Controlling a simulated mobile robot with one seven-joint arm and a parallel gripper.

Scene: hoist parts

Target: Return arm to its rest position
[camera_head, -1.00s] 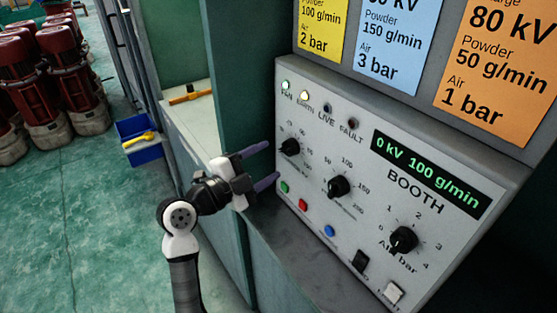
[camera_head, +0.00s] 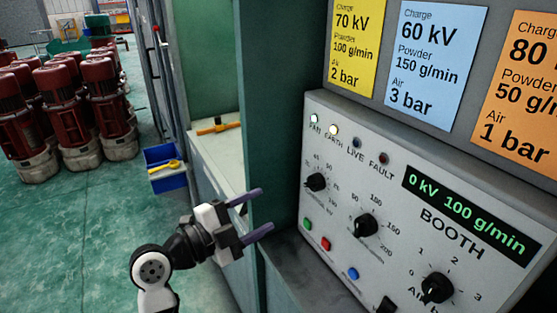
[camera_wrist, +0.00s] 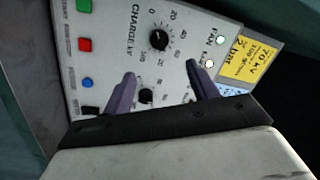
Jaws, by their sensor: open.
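My gripper (camera_head: 256,215) is open and empty, with its two purple fingers apart in front of the green booth wall, left of the control panel. The grey control panel (camera_head: 345,195) has several black knobs, coloured buttons and a display reading 0 kV 100 g/min. Its FAN and EARTH lamps are lit; LIVE and FAULT are dark. In the wrist view the fingers (camera_wrist: 158,95) show in front of the panel (camera_wrist: 115,45), with the charge knob (camera_wrist: 159,40) beyond them. I see no contact between fingers and panel.
Yellow, blue and orange setting cards (camera_head: 428,62) hang above the panel. A blue bin (camera_head: 167,178) with a yellow tool sits left of the booth counter (camera_head: 216,150). Several red motors (camera_head: 62,105) stand at the far left. The green floor (camera_head: 70,235) between is clear.

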